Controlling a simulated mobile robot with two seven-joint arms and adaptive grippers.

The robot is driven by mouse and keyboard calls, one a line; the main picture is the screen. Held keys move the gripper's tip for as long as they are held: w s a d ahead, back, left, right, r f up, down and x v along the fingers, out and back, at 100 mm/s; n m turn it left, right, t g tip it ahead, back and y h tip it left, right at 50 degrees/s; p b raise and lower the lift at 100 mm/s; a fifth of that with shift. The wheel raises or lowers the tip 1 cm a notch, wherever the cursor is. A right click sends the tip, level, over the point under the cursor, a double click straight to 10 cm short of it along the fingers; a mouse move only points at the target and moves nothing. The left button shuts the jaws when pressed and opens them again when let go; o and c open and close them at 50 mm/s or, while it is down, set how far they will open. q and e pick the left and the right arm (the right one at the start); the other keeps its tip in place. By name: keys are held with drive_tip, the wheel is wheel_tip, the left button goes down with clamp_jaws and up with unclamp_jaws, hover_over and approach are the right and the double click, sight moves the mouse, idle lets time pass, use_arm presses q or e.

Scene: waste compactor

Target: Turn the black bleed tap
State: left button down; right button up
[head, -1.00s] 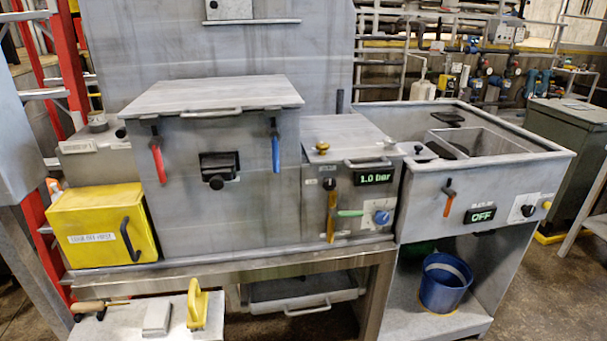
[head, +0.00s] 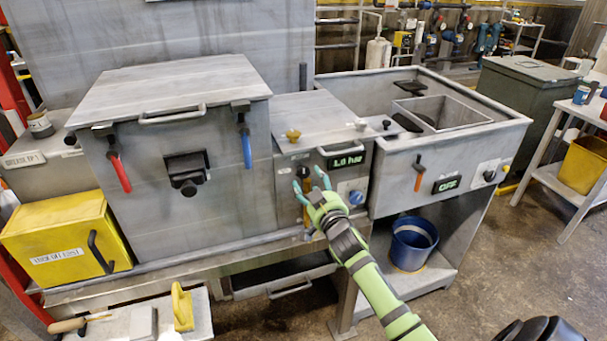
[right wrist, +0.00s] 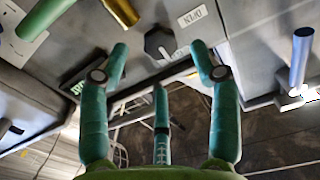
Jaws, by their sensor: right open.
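The black tap (head: 304,172) is a small dark knob on the front of the grey panel (head: 286,160), left of the 1.0 bar display (head: 345,160). In the right wrist view the black tap (right wrist: 160,43) has a lobed head and stands out from the panel, beside a small white label. My right gripper (head: 311,180) is open and empty in front of this panel. In the wrist view its teal fingers (right wrist: 160,60) are spread, with the tap showing between and beyond the two upper tips. I see no clear contact. My left gripper is not in view.
A blue lever (head: 246,146) and a red lever (head: 119,171) hang on the large box to the left. A blue bucket (head: 413,243) stands below right.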

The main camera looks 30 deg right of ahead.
sight(304, 174)
drive_tip(key=shift+x, duration=1.95)
drive_tip(key=shift+a+f, duration=0.1)
drive_tip(key=shift+a, duration=0.05)
drive_tip(key=c, duration=1.1)
